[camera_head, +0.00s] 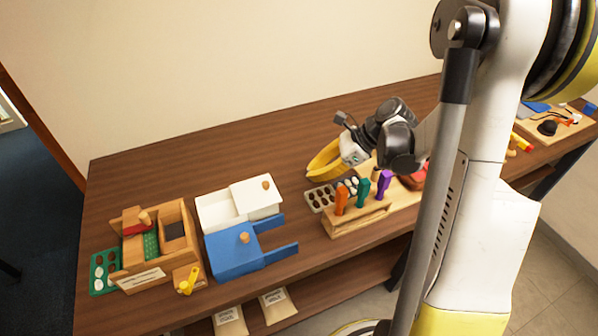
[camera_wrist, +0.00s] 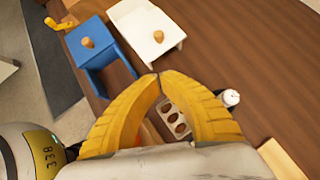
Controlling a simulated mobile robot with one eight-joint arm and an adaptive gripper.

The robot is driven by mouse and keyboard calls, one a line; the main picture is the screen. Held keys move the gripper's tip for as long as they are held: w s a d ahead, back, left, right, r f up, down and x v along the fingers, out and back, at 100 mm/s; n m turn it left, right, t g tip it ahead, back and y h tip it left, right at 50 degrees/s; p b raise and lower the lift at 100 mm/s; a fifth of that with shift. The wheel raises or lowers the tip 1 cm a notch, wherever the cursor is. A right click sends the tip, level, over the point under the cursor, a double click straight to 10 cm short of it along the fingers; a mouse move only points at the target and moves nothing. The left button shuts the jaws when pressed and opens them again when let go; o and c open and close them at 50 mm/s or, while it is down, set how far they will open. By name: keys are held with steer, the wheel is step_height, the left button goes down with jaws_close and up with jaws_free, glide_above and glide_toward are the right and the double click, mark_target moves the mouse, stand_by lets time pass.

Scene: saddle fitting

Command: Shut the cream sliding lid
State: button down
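The cream sliding lid (camera_head: 256,193), with a round wooden knob, sits toward the right of its cream box (camera_head: 213,221). The box's left part is uncovered. In the wrist view the lid (camera_wrist: 150,45) and its knob show at the top, beyond my fingertips. My gripper (camera_head: 309,175) is above the table to the right of the cream box, apart from it. In the wrist view the yellow fingers of my gripper (camera_wrist: 157,76) meet at their tips, with nothing seen between the tips.
A blue box (camera_head: 232,256) with a knobbed lid and rails stands in front of the cream box. A wooden box (camera_head: 185,250) is at the left. A wooden rack (camera_head: 345,228) with colored handles and a tray with oval hollows (camera_head: 319,199) are at the right. Table behind the boxes is clear.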

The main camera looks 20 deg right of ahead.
mark_target(242, 204)
steer(key=b+x, duration=0.2)
steer(key=x, duration=0.7)
steer(key=shift+b, duration=0.35)
steer(key=shift+w+a+r, duration=0.1)
steer(key=shift+w+a, duration=0.15)
steer(key=shift+a, duration=0.3)
steer(key=shift+w+a, duration=0.3)
steer(key=shift+a, duration=0.3)
steer(key=shift+w+a+b, duration=0.3)
steer(key=shift+a, duration=0.15)
steer(key=a+b, duration=0.1)
steer(key=a, duration=1)
steer(key=shift+a, duration=0.1)
